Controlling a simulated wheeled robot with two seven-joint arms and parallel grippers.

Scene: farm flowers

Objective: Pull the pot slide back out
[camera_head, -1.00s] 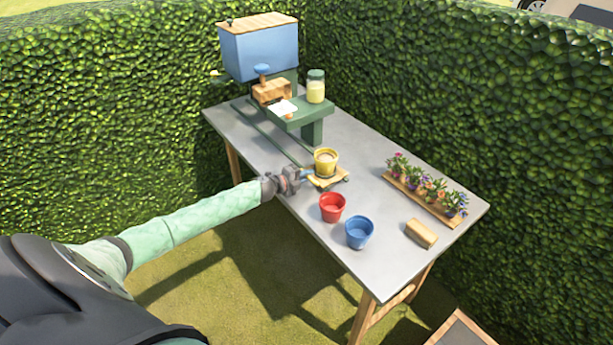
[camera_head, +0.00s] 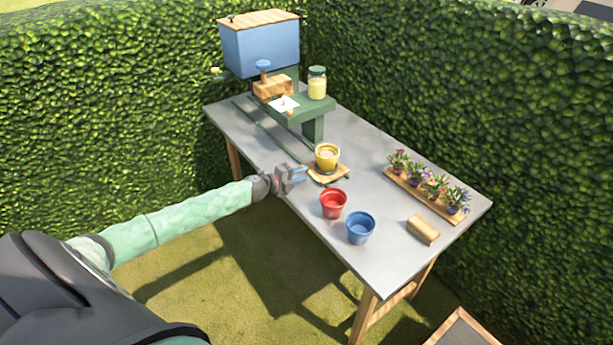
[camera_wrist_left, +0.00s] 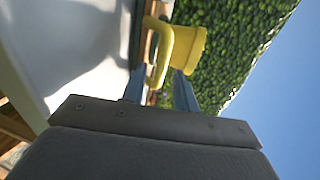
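The pot slide (camera_head: 330,176) is a small wooden tray at the near end of the dark rails on the table. A yellow pot (camera_head: 327,157) stands upright on it, filled with something pale. My left gripper (camera_head: 303,175) is just left of the slide, with a small gap to it. In the left wrist view its two fingers (camera_wrist_left: 160,92) are apart, and the slide's yellow bent handle (camera_wrist_left: 160,55) shows beyond and between them. The yellow pot also shows in that view (camera_wrist_left: 187,47). The fingers do not look closed on the handle. My right gripper is not seen.
A red pot (camera_head: 333,204) and a blue pot (camera_head: 360,228) stand in front of the slide. A wooden block (camera_head: 423,230) and a flower tray (camera_head: 410,190) are at right. The green stand with a blue hopper (camera_head: 262,50) and a jar (camera_head: 317,83) is behind.

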